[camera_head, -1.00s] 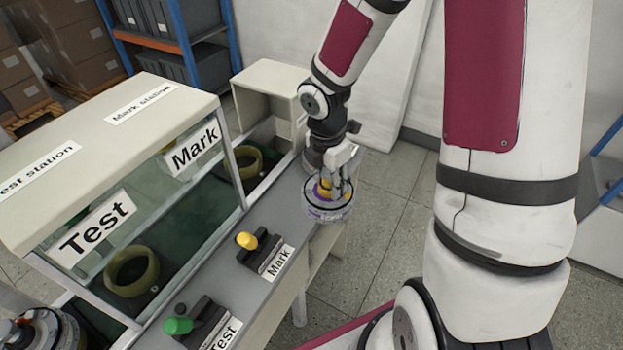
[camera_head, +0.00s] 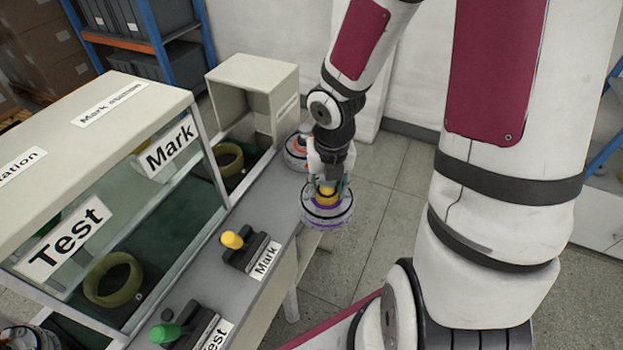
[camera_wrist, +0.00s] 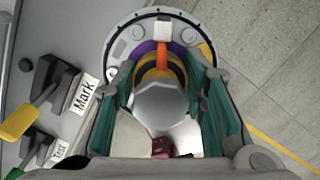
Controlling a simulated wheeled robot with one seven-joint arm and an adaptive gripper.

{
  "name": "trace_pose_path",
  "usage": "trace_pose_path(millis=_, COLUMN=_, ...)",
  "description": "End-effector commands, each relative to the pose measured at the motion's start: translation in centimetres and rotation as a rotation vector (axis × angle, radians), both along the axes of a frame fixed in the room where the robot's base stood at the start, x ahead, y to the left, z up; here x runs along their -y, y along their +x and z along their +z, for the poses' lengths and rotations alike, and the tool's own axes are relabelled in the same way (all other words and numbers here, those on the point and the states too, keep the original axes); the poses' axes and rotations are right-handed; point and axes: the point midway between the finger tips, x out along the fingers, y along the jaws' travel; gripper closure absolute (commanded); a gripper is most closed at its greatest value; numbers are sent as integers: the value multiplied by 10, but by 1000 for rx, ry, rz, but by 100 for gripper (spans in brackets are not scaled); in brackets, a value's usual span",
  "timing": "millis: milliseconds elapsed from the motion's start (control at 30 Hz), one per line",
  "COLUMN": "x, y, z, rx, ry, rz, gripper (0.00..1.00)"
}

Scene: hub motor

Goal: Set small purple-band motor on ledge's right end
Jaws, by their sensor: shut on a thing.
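The small purple-band motor (camera_head: 326,214) is a round grey-white hub with a purple ring and a yellow-and-black centre. My gripper (camera_head: 327,182) is shut on its centre from above. In the head view the motor overlaps the right edge of the grey ledge (camera_head: 272,208), near its far end; I cannot tell whether it touches the ledge. In the wrist view the motor (camera_wrist: 160,50) sits between the fingers, its rim partly over the floor. Another motor with an orange-red part (camera_head: 297,150) stands on the ledge's far end, partly hidden behind my gripper.
A yellow lever with a Mark label (camera_head: 240,248) and a green lever with a Test label (camera_head: 178,330) stand on the ledge. The glass-fronted station (camera_head: 120,200) borders it at left. An open cream box (camera_head: 250,95) stands behind. Tiled floor lies right.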

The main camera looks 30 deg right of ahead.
Motion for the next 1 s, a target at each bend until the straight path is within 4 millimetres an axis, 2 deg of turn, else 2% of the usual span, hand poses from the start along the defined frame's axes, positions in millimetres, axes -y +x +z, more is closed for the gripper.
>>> trace_pose_path(millis=33, x=-4, y=11, z=-1, rx=6, ry=0, rz=4, gripper=100)
trace_pose_path(millis=600, x=-45, y=115, z=-11, rx=5, ry=1, rz=1, gripper=100)
trace_pose_path(millis=800, x=-53, y=136, z=-13, rx=4, ry=0, rz=0, gripper=100)
trace_pose_path(millis=1000, x=-55, y=141, z=-16, rx=3, ry=0, rz=-1, gripper=100)
